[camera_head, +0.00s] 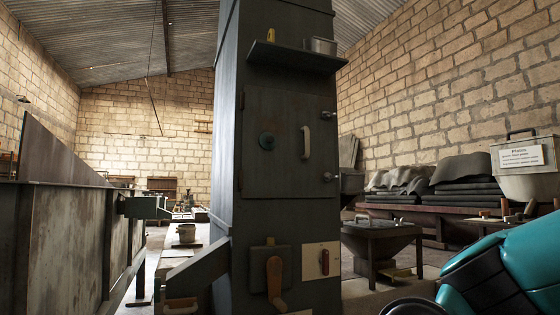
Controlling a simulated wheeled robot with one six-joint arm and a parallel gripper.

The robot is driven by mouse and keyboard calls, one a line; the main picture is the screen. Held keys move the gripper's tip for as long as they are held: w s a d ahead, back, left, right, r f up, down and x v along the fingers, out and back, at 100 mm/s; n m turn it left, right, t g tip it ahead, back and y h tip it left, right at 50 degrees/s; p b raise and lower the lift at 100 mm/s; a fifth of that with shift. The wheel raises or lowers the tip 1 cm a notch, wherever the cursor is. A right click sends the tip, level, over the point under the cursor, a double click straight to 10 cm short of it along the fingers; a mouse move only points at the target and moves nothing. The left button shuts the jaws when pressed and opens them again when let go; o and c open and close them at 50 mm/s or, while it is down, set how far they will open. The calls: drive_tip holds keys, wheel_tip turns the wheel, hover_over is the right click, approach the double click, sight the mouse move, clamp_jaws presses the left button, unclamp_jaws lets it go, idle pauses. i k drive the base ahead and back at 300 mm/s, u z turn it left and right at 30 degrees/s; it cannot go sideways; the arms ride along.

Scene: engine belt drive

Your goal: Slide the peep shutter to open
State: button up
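A tall dark metal column stands in the middle of the head view, with a closed door (286,170) on its front. A small round greenish disc (267,140) sits on the left half of the door; it may be the peep shutter, but I cannot tell whether it is open or closed. A pale upright handle (306,142) is to its right. Teal and black parts of my arm show at the lower right, apart from the column. My gripper is not in view.
A shelf (297,57) juts out above the door, with a metal tin (321,46) on it. Below the door are a wooden-handled lever (274,278) and a pale switch plate (315,262). A hopper (376,245) stands right of the column; a long metal trough (65,245) is at left.

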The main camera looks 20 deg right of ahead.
sight(267, 141)
drive_tip(key=k, duration=0.3)
drive_tip(key=z, duration=1.05)
drive_tip(key=i, duration=0.95)
drive_tip(key=u, duration=1.35)
